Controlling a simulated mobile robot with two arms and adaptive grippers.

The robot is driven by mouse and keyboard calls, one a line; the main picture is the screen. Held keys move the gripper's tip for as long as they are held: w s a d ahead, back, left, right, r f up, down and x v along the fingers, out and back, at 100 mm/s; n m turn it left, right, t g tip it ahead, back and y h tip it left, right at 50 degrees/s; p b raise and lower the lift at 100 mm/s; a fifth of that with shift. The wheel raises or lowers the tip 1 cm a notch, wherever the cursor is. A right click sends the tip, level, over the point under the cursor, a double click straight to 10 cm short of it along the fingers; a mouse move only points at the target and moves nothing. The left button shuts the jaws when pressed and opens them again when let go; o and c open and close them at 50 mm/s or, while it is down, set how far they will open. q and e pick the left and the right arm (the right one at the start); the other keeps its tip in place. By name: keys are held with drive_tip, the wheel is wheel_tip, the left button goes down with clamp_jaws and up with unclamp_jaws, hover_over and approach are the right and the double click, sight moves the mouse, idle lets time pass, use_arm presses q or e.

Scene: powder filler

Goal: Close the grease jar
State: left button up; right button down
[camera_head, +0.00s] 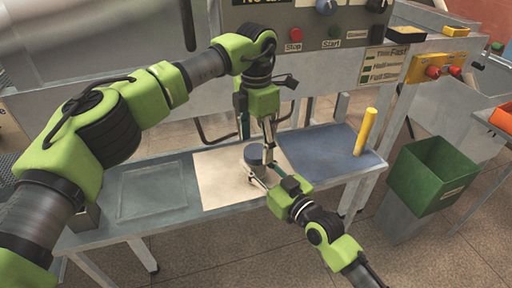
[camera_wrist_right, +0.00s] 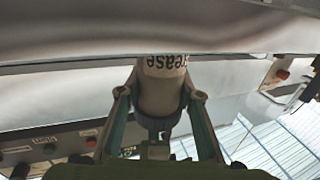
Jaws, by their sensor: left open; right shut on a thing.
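The grease jar (camera_wrist_right: 162,92) is pale with dark "Grease" lettering, upside down in the right wrist view. Its blue-grey end lies toward my right gripper's palm. My right gripper (camera_wrist_right: 161,97) is shut on the jar, one finger on each side. In the head view, a blue-grey round top (camera_head: 254,153) shows at the jar, above the pale board; I cannot tell whether it is a seated lid. My right gripper (camera_head: 257,171) reaches it from the lower right. My left gripper (camera_head: 268,145) is open, pointing down right beside the top; its fingertips are partly hard to make out.
A pale board (camera_head: 222,180) lies on the grey table between a grey tray (camera_head: 152,190) and a blue mat (camera_head: 318,150). A yellow cylinder (camera_head: 366,131) stands at the mat's right edge. A control panel (camera_head: 310,28) is behind. A green bin (camera_head: 432,177) is right.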

use_arm(q)
wheel_tip(320, 180, up, 10)
idle(0.3)
use_arm(e)
drive_tip(key=c, duration=1.4)
unclamp_jaws()
drive_tip(key=shift+o, duration=0.2)
drive_tip(key=v, duration=1.2)
drive_tip(key=shift+f, duration=0.1)
